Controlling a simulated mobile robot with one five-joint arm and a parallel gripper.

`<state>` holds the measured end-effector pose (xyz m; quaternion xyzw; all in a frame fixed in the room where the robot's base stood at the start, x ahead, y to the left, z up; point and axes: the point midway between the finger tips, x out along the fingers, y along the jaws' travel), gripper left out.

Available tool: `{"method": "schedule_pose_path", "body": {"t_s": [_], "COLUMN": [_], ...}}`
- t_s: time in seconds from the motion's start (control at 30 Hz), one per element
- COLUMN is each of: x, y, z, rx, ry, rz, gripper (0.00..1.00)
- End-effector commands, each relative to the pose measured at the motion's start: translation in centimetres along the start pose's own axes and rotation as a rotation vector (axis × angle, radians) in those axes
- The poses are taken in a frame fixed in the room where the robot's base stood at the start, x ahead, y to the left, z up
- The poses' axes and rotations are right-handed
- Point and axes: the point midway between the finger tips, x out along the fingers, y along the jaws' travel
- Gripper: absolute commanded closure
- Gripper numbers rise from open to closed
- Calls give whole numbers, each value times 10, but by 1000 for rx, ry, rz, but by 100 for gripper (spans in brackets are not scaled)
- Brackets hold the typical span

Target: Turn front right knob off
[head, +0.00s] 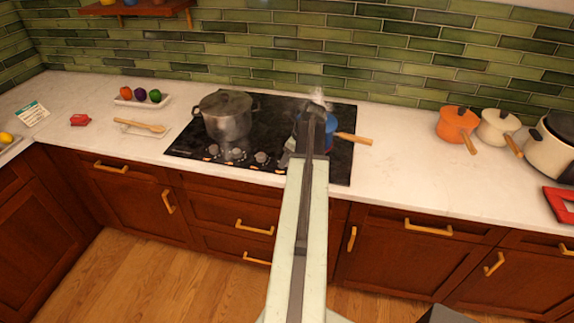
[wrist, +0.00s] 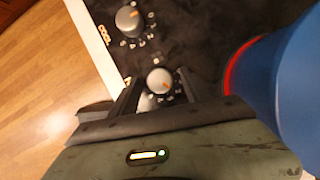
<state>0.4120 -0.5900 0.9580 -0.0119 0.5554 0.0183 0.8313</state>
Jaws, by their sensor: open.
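A silver knob (wrist: 160,80) with an orange pointer mark sits on the black cooktop, between the fingertips of my gripper (wrist: 157,88) in the wrist view. The fingers are open on either side of it, and I cannot tell if they touch it. It is the knob nearest the blue pan, which fits the front right knob. A second knob (wrist: 129,20) lies farther up in that view, clear of the fingers. In the head view my arm hides the gripped area. Other front knobs show to the left, one of them nearest my arm (head: 261,157).
A blue pan (wrist: 292,75) stands close to the right of my gripper; its wooden handle (head: 354,138) points right. A grey pot (head: 226,116) stands on the cooktop's left side. The white counter edge (wrist: 92,38) and wooden floor lie to the left in the wrist view.

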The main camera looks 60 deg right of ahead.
Motion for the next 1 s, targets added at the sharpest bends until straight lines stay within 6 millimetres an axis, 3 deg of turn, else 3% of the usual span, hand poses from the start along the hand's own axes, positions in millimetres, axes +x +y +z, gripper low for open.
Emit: {"method": "schedule_pose_path", "body": {"t_s": [0.2, 0.4, 0.43, 0.73, 1.0], "x": [-1, -1, -1, 0, 0], "y": [0, 0, 7, 0, -2], "z": [1, 1, 1, 1, 2], "rx": [-1, -1, -2, -42, -201], "ry": [0, 0, 0, 1, 0], "rz": [0, 0, 0, 19, 86], "gripper": [47, 100, 100, 100, 100]}}
